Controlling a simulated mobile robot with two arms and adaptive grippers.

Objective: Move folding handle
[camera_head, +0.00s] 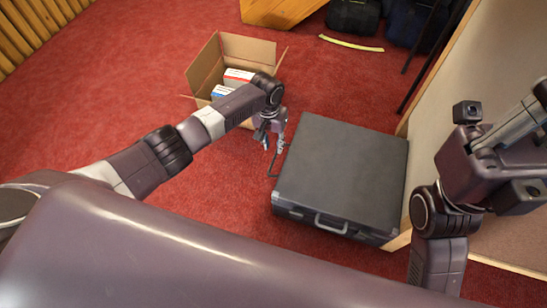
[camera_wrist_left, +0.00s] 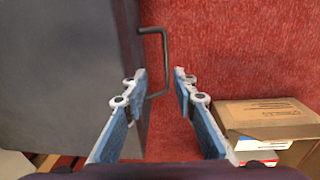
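A dark grey case (camera_head: 345,170) lies on the red carpet. A thin dark folding handle (camera_head: 274,166) stands out from its left side. In the left wrist view the handle (camera_wrist_left: 165,62) is a bent bar beside the case's wall (camera_wrist_left: 60,85). My left gripper (camera_head: 273,147) is just above and beside the case's left side. In its wrist view the fingers (camera_wrist_left: 160,82) are apart, with the handle's lower part showing in the gap; I see no grip on it. Part of my right arm shows at the right, but its finger state is unclear.
An open cardboard box (camera_head: 205,72) with small packages stands behind my left wrist. The case also has a light grey handle (camera_head: 331,226) on its front. A beige panel (camera_head: 475,85) rises close at right. A yellow strip (camera_head: 350,44) lies at the back.

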